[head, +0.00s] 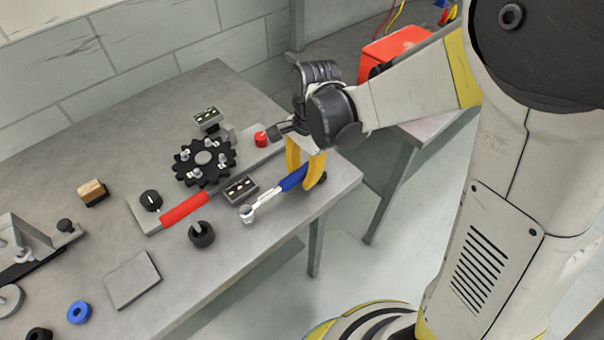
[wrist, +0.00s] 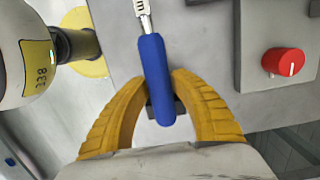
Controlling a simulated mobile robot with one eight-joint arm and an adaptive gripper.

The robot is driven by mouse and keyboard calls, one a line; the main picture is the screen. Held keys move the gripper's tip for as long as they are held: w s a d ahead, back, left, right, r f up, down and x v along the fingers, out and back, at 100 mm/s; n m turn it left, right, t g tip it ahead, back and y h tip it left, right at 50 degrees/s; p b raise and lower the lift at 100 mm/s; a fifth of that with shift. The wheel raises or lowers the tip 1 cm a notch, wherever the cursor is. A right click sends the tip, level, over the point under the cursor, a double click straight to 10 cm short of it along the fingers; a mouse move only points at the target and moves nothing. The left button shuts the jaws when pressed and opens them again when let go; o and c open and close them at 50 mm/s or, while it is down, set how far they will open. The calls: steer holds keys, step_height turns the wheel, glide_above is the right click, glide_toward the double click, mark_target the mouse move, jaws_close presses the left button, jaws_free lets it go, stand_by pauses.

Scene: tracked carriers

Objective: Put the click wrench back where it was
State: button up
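The click wrench has a blue handle (head: 293,178) and a silver shaft with a round ratchet head (head: 247,213). It is at the near right edge of the grey table, head toward the left. In the wrist view the blue handle (wrist: 156,75) runs between my yellow fingers, and the shaft leaves the top of the picture. My gripper (head: 306,177) points down at the handle. Its fingertips (wrist: 160,80) press against both sides of the handle. A small dark block shows behind the handle there. I cannot tell whether the wrench touches the table.
A plate with a black gear (head: 205,161), a red bar (head: 185,210), a black knob (head: 151,200) and a red button (head: 261,139) lies left of the wrench. A red box (head: 393,50) stands behind.

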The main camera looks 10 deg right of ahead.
steer(key=shift+o, duration=0.8)
steer(key=shift+r, duration=0.1)
step_height(320, 180, up, 12)
steer(key=d+p, duration=0.1)
steer(key=p, duration=0.4)
steer(key=s+d+r+n+t+h, duration=0.1)
steer(key=s+d+r+n+t, duration=0.5)
steer(key=s+d+n+t, duration=0.2)
steer(key=shift+s+d+r+n, duration=0.5)
steer(key=shift+d+n, duration=0.5)
steer(key=shift+n, duration=0.9)
steer(key=shift+f, duration=0.1)
